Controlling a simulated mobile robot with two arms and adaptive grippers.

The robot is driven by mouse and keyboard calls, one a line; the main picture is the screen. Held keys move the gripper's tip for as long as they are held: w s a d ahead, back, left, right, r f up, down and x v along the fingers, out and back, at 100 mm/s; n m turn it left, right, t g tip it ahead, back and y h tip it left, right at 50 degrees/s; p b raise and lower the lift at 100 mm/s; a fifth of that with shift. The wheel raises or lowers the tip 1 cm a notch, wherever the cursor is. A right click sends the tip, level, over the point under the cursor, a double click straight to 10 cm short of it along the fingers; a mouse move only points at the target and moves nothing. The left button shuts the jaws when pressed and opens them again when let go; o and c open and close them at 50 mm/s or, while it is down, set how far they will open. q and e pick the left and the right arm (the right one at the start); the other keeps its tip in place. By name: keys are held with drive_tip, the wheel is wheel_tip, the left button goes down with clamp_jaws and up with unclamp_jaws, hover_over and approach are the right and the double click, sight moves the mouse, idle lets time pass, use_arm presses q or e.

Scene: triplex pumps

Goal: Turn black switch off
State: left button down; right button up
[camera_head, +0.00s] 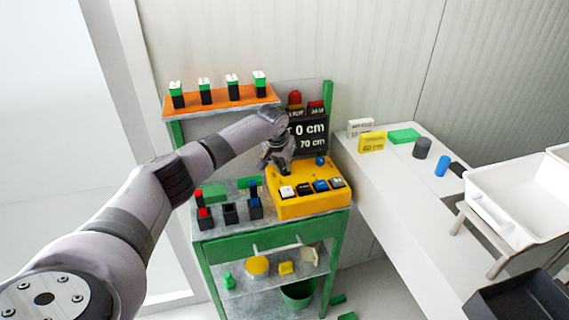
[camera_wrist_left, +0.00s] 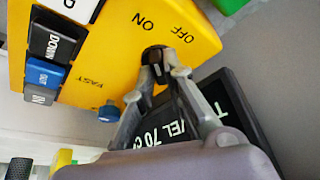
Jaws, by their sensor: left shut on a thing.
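The yellow control box (camera_head: 287,205) stands on the metal bench, with several buttons along its front. The black switch (camera_wrist_left: 153,52) is at the top of the box between the printed ON and OFF labels, seen in the left wrist view. My left gripper (camera_wrist_left: 157,72) is shut on the black switch, its fingers on both sides of it. In the head view my left gripper (camera_head: 276,168) reaches down over the back left of the box and hides the switch. Which label the switch points to is hard to tell. My right gripper is not in view.
A black display (camera_head: 309,135) reading "0 cm" and "70 cm" stands right behind the box. A blue knob (camera_wrist_left: 109,113) sits by the FAST label. Black holders (camera_head: 230,213) stand left of the box. A white table (camera_head: 385,180) lies to the right.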

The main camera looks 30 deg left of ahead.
use_arm(q)
drive_tip(key=shift+f, duration=0.1)
drive_tip(key=c, duration=1.7)
unclamp_jaws()
drive_tip(key=shift+o, duration=0.3)
drive_tip(key=v, duration=0.7)
drive_tip(key=shift+o, duration=0.3)
